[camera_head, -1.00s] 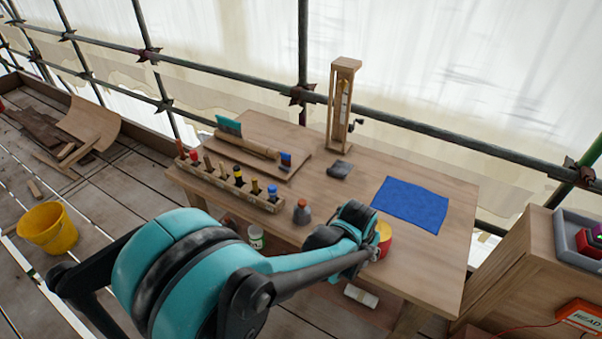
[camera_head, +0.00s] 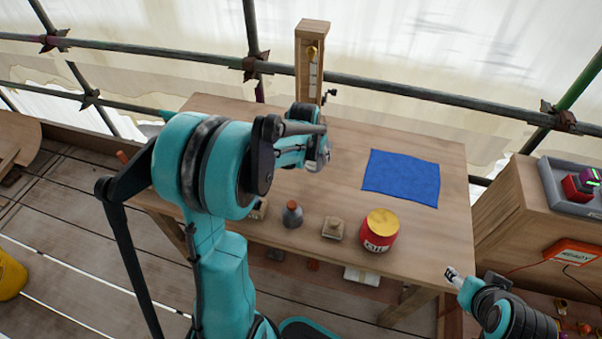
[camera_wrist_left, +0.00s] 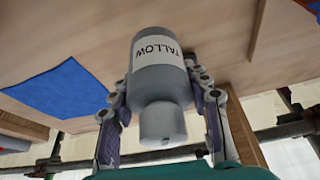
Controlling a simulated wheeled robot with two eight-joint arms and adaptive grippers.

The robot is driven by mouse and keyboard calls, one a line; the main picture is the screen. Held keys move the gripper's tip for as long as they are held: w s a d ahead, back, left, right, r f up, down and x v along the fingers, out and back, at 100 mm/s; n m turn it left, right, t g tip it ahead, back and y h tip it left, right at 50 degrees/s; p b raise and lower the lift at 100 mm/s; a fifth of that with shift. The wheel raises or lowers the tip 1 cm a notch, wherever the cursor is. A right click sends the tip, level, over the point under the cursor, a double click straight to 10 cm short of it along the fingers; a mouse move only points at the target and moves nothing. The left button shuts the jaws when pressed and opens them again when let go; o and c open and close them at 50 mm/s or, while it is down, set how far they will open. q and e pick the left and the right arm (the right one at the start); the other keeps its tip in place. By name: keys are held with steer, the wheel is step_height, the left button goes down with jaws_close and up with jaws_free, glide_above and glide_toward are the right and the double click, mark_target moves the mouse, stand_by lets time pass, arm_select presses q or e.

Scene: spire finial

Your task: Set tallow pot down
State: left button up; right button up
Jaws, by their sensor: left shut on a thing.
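The tallow pot (camera_wrist_left: 160,75) is a grey, bottle-like pot with a white TALLOW label, large in the left wrist view. My left gripper (camera_wrist_left: 160,105) is shut on it, with a finger on each side of its narrower end. In the head view my left gripper (camera_head: 316,158) is over the back middle of the table, left of the blue cloth. The arm hides most of the pot there, and I cannot tell whether it touches the tabletop. My right gripper (camera_head: 453,274) is at the table's front right corner; its jaws are too small to read.
A red tin with a yellow top (camera_head: 380,232), a small block-like item (camera_head: 333,229) and a grey bottle with a reddish top (camera_head: 292,214) stand along the front edge. The blue cloth (camera_head: 402,178) lies flat. A wooden upright frame (camera_head: 311,62) stands behind my left gripper.

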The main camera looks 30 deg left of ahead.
arm_select(q)
steer(key=a+f, duration=0.1)
steer(key=s+a+f, duration=0.1)
steer(key=s+a+f+b, duration=0.1)
steer(key=shift+s+a, duration=0.25)
steer(key=shift+a, duration=0.15)
steer(key=shift+f+b, duration=0.95)
steer(key=shift+f, duration=0.95)
steer(key=shift+f, duration=0.2)
steer(key=o, duration=1.3)
steer(key=shift+c, duration=0.2)
steer(key=shift+r, duration=0.1)
